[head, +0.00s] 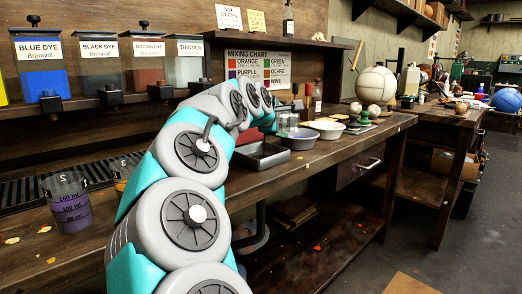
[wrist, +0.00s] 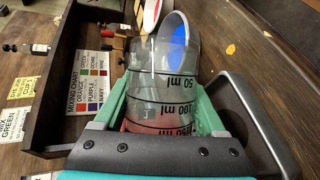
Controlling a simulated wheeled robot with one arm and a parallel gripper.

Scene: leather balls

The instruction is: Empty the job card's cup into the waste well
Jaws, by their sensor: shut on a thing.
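My gripper (wrist: 163,122) is shut on a clear measuring cup (wrist: 160,85) with black ml marks. Reddish colour shows at the cup's end nearest the gripper; whether it is liquid is unclear. The held cup also shows in the head view (head: 289,123), above the bench beyond my arm. A dark, square-rimmed well or tray (head: 262,156) is set at the bench front, below and left of the cup. Another clear cup (head: 69,203), marked 2 and holding purple liquid, stands at the left. Two paper cards, one reading GREEN (head: 229,18), are above the shelf; their small print is unclear.
A grey bowl (head: 297,139) and a white bowl (head: 328,130) stand right of the well, close to the held cup. Dye tanks (head: 98,64) line the back left. A mixing chart (head: 258,71) hangs behind. A large pale ball (head: 376,86) is farther right.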

